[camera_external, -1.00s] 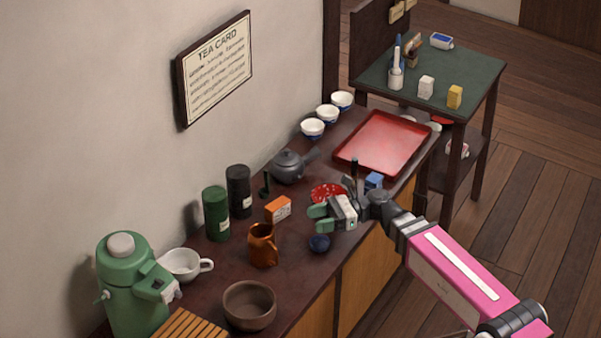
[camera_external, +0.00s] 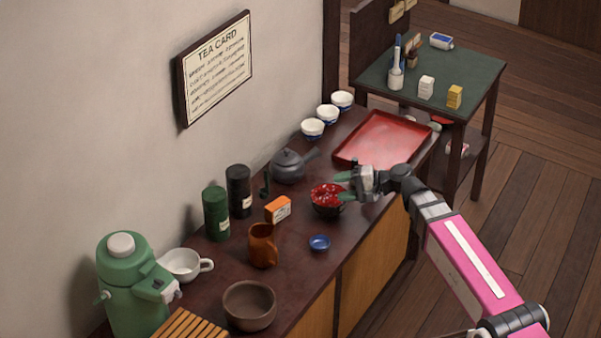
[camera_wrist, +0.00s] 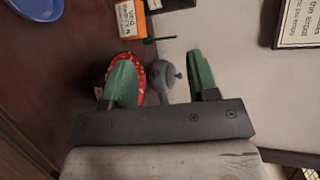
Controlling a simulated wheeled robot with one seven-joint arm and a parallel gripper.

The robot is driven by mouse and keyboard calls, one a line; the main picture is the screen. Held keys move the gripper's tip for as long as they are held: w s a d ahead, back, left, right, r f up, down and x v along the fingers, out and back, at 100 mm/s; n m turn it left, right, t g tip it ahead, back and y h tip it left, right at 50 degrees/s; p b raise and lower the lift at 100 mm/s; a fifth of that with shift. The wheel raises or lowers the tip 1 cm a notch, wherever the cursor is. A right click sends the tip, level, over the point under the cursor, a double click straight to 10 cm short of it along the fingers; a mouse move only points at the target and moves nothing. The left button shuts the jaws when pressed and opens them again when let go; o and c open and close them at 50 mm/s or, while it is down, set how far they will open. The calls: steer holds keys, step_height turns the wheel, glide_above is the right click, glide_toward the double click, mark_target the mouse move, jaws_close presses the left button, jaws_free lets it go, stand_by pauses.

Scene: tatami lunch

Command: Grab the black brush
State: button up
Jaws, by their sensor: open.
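My gripper (camera_external: 345,186) is open, with green fingers, over the right side of a dark bowl with a red inside (camera_external: 325,194). In the wrist view my gripper (camera_wrist: 164,72) has nothing between its fingers; the bowl is partly hidden behind the left finger, and the grey teapot (camera_wrist: 165,78) shows beyond the gap. No thing is clearly a black brush. A small, thin, dark upright item (camera_external: 265,185) stands left of the teapot (camera_external: 288,165); it may be the brush, but it is too small to tell.
An orange box (camera_external: 278,209), brown mug (camera_external: 262,246) and small blue dish (camera_external: 319,243) stand near the bowl. Dark green (camera_external: 216,214) and black (camera_external: 239,191) canisters line the wall. A red tray (camera_external: 345,155) lies behind my gripper. The counter's front middle is fairly clear.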

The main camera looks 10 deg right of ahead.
steer(key=w+d+r+n+t+h, duration=0.1)
steer(key=w+d+n+t+h, duration=0.2)
steer(key=w+d+n, duration=0.35)
steer(key=w+d+n+t+h, duration=0.2)
steer(key=w+d+n+h, duration=0.15)
steer(key=d+n, duration=0.55)
steer(key=w+f, duration=0.1)
steer(key=f, duration=0.1)
steer(key=w+a+f+m, duration=0.1)
steer(key=w+f, duration=0.1)
steer(key=w+f+m, duration=0.1)
steer(key=f, duration=0.1)
steer(key=shift+w+a+f+m+y, duration=0.2)
steer(key=shift+f+m+y, duration=0.05)
steer(key=shift+a+x, duration=0.25)
steer(key=shift+x, duration=2.65)
steer(key=shift+s+r, duration=0.15)
jaws_close()
